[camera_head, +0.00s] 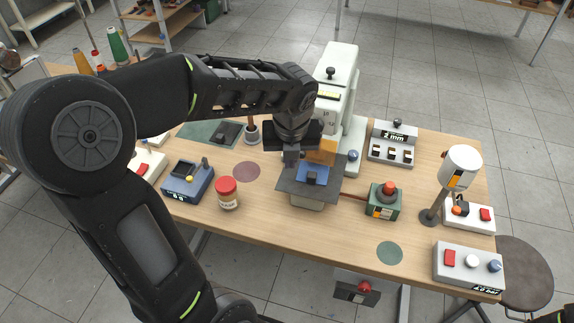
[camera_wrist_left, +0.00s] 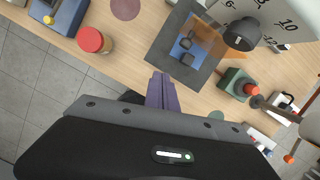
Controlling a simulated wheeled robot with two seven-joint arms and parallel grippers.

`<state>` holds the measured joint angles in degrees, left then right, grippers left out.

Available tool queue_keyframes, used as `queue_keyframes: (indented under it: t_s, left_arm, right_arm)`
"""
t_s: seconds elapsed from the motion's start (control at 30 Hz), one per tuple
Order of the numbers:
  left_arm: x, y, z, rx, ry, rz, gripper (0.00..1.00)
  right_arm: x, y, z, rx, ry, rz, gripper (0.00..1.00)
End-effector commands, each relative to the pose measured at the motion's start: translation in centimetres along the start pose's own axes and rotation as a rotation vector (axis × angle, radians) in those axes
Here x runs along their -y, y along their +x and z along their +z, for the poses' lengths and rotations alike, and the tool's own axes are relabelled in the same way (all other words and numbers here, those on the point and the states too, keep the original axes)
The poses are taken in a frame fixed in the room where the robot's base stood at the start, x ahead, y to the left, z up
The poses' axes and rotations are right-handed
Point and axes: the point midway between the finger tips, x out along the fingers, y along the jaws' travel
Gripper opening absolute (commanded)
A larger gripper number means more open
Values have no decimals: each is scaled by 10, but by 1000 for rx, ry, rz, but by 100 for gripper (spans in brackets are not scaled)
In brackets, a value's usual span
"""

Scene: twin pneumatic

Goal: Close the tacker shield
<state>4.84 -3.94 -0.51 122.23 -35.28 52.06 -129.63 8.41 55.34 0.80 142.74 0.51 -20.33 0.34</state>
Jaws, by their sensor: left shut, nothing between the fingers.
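The tacker (camera_head: 338,85) is a tall white machine standing at the back middle of the table. Its orange see-through shield (camera_head: 323,151) is low on its front, partly hidden by my left gripper; it also shows in the left wrist view (camera_wrist_left: 206,40). I cannot tell its exact angle. A blue piece with a dark part (camera_head: 312,175) lies on the dark grey plate (camera_head: 295,188) in front of the shield. My left gripper (camera_head: 291,161) is shut and empty, above the plate's left side, left of the shield. Its closed fingers (camera_wrist_left: 162,90) show in the wrist view. My right gripper is out of view.
A red-lidded jar (camera_head: 228,194) and a blue box (camera_head: 187,183) stand left of the plate. A green box with a red button (camera_head: 384,200) stands right, linked by a red cable. A white lamp (camera_head: 461,167) and switch boxes (camera_head: 468,268) fill the right side. The front middle is mostly clear.

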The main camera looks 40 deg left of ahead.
Motion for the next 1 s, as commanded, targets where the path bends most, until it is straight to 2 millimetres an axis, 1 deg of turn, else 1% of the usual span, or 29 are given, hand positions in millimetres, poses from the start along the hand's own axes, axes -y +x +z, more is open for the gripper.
queue_keyframes:
  t_s: [0.03,0.1,0.2,0.33,0.5,1.0]
  left_arm:
    - [0,-11,0,4,0,-4,0]
    - [-2,-25,1,5,-1,-4,0]
    - [-4,-41,1,2,0,-3,0]
    - [-5,-54,1,0,0,-1,0]
    - [-6,-58,0,-2,0,0,0]
    - [-6,-58,0,-2,1,0,0]
  right_arm:
    - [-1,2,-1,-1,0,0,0]
    - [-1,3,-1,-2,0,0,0]
    - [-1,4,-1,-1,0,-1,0]
    - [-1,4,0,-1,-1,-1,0]
    - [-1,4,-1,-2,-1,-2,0]
    - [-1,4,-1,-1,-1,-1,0]
